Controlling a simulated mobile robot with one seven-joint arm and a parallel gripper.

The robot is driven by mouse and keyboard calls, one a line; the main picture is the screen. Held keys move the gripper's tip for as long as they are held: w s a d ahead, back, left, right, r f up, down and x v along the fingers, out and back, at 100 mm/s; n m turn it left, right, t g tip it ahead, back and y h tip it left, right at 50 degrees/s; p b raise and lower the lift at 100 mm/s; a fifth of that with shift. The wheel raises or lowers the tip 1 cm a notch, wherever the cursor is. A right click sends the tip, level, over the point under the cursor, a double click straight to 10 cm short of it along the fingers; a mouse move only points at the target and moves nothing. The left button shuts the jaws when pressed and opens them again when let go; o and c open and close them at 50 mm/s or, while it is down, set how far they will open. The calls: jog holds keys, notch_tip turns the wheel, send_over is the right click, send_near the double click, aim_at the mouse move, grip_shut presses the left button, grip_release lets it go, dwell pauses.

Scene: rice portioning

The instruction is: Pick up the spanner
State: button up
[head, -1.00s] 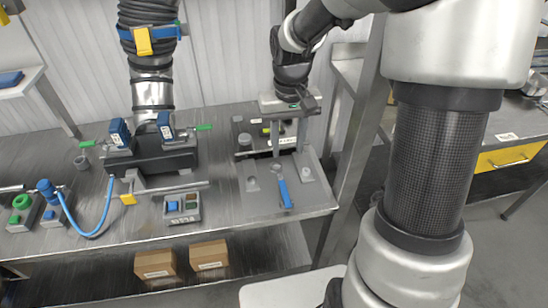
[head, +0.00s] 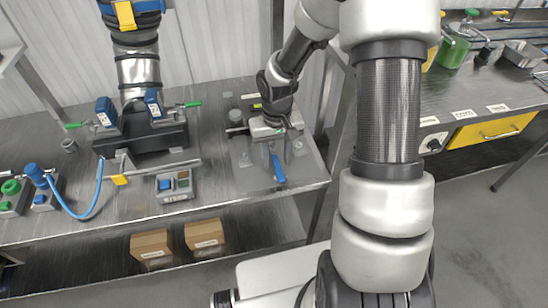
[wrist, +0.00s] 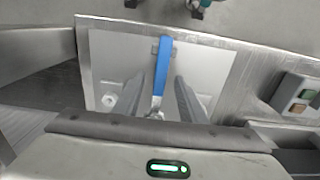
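The spanner (head: 278,172), with a blue handle, lies on a light grey plate (head: 246,181) at the right end of the metal bench. In the wrist view the spanner's blue handle (wrist: 162,65) points toward the bench's front edge, and its metal head is partly hidden by my gripper. My gripper (head: 277,157) points down over the head end of the spanner. In the wrist view its two fingers (wrist: 158,88) are apart, one on each side of the spanner, with gaps. I cannot tell how high the fingertips are above the plate.
A button box (head: 174,186) sits left of the plate. A black clamp fixture (head: 145,139) under a ribbed duct stands further left, with a blue hose (head: 90,211) nearby. Cardboard boxes (head: 204,234) lie on the lower shelf. A metal post stands right of the plate.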

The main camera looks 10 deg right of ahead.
jog(key=shift+f, duration=0.3)
grip_shut()
jog(key=shift+r, duration=0.1)
